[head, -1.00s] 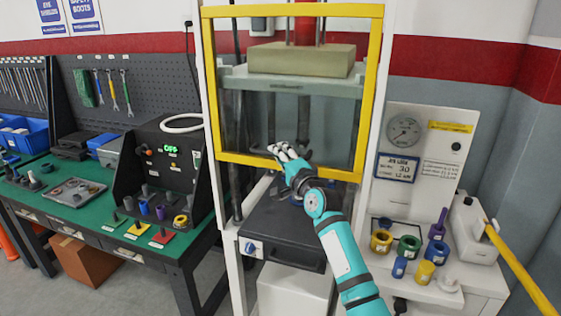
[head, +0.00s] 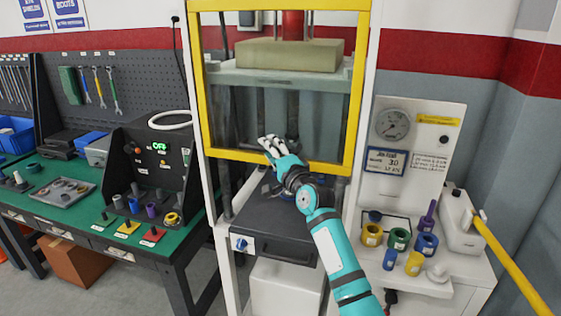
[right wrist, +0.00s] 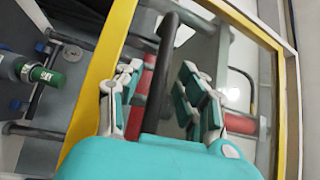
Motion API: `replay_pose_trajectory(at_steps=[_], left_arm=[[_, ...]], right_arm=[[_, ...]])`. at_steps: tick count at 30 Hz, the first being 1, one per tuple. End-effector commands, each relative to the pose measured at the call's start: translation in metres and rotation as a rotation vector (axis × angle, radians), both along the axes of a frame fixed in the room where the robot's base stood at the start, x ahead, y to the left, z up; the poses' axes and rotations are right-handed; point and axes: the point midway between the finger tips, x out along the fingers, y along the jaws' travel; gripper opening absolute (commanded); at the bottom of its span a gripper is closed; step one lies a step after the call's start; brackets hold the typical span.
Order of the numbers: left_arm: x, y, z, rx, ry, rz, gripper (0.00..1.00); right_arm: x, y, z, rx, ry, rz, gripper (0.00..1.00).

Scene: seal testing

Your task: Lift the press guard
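The press guard is a clear panel in a yellow frame (head: 198,80) on the front of the press. Its lower yellow bar runs just below my right fingertips in the head view. My right gripper (head: 269,145) is at the middle of that lower edge. In the right wrist view, my right gripper (right wrist: 165,95) has its fingers apart, one on each side of a dark curved handle (right wrist: 160,72). Gaps show between fingers and handle. The yellow frame (right wrist: 104,62) also shows there, left of the fingers. My left gripper is not in view.
Behind the guard is a grey press plate (head: 285,78) with a beige block. A dark drawer-like unit (head: 272,228) sits below. The green workbench (head: 60,200) and control box stand left. A side table with coloured rings and a yellow-handled lever (head: 510,262) stands right.

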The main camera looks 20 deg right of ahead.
Motion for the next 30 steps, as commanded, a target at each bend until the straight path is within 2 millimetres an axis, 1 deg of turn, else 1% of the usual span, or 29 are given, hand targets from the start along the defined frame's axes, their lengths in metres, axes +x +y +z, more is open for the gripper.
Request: replay_pose_trajectory(at_steps=[5,12,15,18,21,30], left_arm=[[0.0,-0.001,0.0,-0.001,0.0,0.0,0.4],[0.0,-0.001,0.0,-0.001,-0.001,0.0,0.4],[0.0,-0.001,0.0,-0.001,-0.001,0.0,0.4],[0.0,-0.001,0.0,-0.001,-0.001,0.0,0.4],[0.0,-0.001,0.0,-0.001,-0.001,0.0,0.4],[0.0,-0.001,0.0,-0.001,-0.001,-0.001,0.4]], right_arm=[[-0.03,-0.006,-0.006,0.0,0.0,-0.002,0.38],[-0.078,-0.016,-0.012,0.0,0.002,-0.001,0.38],[-0.093,-0.019,-0.014,0.0,0.001,-0.002,0.38],[-0.102,-0.021,-0.015,0.0,0.001,-0.001,0.38],[-0.107,-0.022,-0.015,-0.001,0.001,-0.001,0.38],[-0.108,-0.022,-0.015,-0.001,0.0,-0.001,0.38]])
